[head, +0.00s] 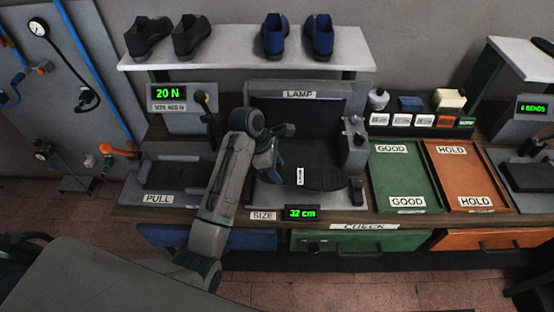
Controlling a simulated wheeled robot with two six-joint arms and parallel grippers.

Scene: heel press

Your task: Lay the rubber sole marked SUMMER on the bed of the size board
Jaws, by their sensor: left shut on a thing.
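A dark rubber sole (325,178) lies flat or nearly flat over the bed of the size board (266,196), under the LAMP sign. Its white tag (300,176) is turned sideways and too small to read. My left gripper (277,166) is shut on the sole at its left end; the wrist hides the exact grip. I cannot tell whether the sole touches the bed all along. The SIZE display (301,213) reads 32 cm. My right gripper is not in view.
A green GOOD tray (405,178) and an orange HOLD tray (461,174) lie empty to the right. The PULL station (166,172) stands left. A raised block (354,148) borders the board's right side. Shoes stand on the shelf (230,56) behind.

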